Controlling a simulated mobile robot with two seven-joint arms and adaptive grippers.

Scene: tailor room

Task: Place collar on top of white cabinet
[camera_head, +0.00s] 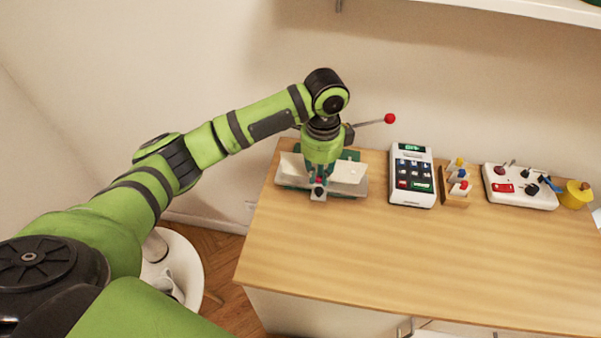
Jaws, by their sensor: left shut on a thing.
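My left gripper (319,178) points down at the far left end of the wooden counter top. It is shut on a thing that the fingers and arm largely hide. White flat flaps (348,171) show on both sides of the gripper, over a device with a base plate. They may be the collar, but I cannot tell for sure. A small grey and dark block shows just below the fingertips. A white cabinet body (325,312) shows under the wooden top. My right gripper is not in view.
A red-knobbed lever (389,118) sticks out right of my wrist. A white keypad device (411,175), a wooden holder (455,186) with coloured pieces, a white control box (520,187) and a yellow spool (575,194) line the back. The counter's front is clear. A white stool (185,265) stands left.

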